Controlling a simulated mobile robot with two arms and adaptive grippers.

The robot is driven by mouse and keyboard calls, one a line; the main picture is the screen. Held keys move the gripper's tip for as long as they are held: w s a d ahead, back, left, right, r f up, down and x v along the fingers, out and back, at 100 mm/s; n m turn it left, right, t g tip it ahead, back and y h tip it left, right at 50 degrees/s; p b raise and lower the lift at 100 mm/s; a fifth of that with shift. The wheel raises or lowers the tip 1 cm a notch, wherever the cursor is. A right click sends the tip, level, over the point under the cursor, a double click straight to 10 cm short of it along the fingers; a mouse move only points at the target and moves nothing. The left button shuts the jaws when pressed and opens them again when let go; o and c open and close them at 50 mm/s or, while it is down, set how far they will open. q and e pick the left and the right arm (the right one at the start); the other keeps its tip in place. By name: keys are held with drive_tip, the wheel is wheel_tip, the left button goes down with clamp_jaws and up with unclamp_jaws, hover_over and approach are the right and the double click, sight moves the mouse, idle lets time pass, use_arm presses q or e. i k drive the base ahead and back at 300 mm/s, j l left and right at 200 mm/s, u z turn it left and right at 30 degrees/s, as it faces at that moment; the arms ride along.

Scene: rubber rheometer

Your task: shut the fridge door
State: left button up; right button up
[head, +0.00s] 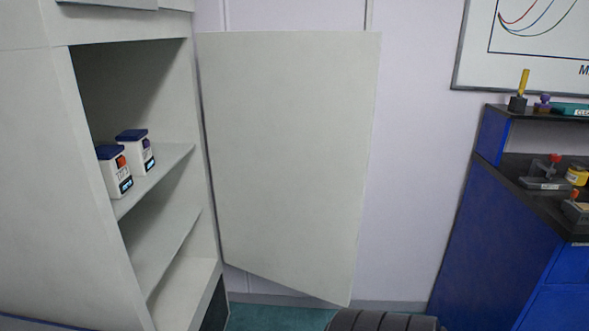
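The fridge (95,245) is a pale grey-white cabinet at the left of the head view. Its door (290,160) is a plain flat panel. The door stands wide open, hinged at the right edge of the opening and swung out to the right in front of the wall. Two white containers (115,172) (140,160) with dark blue lids stand on the upper inside shelf (165,175). The lower shelves look empty. Neither gripper shows in this view.
A blue cabinet (480,240) with a dark top stands at the right, holding small tools and a yellow jar (577,175). A chart board (530,45) hangs on the wall above it. Green floor (275,317) shows below the door. A dark ribbed rounded object (380,321) is at the bottom edge.

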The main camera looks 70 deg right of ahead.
sight(289, 115)
drive_tip(key=l, duration=2.4)
drive_tip(key=l+u, duration=0.1)
drive_tip(key=l, duration=1.1)
drive_tip(key=k+l, duration=0.15)
drive_tip(key=l, duration=1)
